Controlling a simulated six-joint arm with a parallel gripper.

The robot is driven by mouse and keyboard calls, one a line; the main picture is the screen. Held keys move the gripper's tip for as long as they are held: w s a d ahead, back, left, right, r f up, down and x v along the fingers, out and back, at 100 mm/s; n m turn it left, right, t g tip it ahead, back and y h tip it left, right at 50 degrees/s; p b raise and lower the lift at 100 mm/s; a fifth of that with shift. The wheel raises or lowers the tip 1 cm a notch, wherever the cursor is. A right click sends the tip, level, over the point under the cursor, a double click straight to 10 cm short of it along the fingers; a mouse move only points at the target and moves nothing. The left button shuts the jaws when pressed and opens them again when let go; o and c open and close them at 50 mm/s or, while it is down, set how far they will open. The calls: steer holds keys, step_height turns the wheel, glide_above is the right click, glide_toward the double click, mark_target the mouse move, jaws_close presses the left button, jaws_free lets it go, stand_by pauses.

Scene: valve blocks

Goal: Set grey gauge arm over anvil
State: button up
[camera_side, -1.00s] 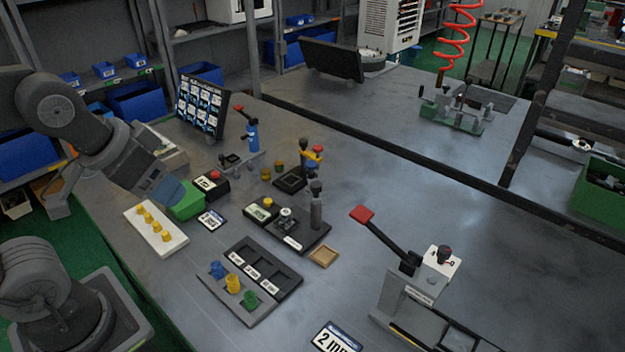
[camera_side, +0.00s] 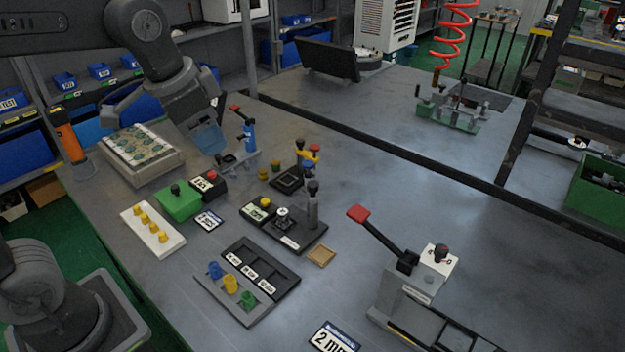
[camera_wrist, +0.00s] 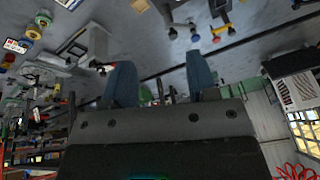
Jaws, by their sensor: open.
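The gauge station (camera_side: 299,243) is a black base on the table in the side view. A small silver round piece, which looks like the anvil (camera_side: 282,213), sits on its middle. A grey upright (camera_side: 312,210) with a dark knob on top stands at the right of the base and looks like the gauge arm. It appears beside the anvil, not over it; its exact turn is hard to tell. My gripper (camera_side: 209,139) is open and empty, well up and left of the station. In the wrist view its two blue fingers stand apart with nothing between them (camera_wrist: 160,88).
A green box (camera_side: 178,204) with a black knob and a white block (camera_side: 153,230) with yellow pegs are left of the station. A blue clamp (camera_side: 250,135) and a yellow-and-blue clamp (camera_side: 307,156) stand behind. A red-handled lever press (camera_side: 405,285) is front right.

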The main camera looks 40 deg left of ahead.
steer(key=w+d+f+m+g, duration=0.15)
steer(key=w+m, duration=0.35)
steer(key=w, duration=0.8)
steer(key=m+g, duration=0.2)
steer(key=m, duration=0.2)
glide_above(313, 184)
step_height(313, 184, down, 6)
step_height(313, 184, down, 13)
steer(key=shift+f, duration=0.2)
steer(key=shift+c, duration=0.4)
jaws_close()
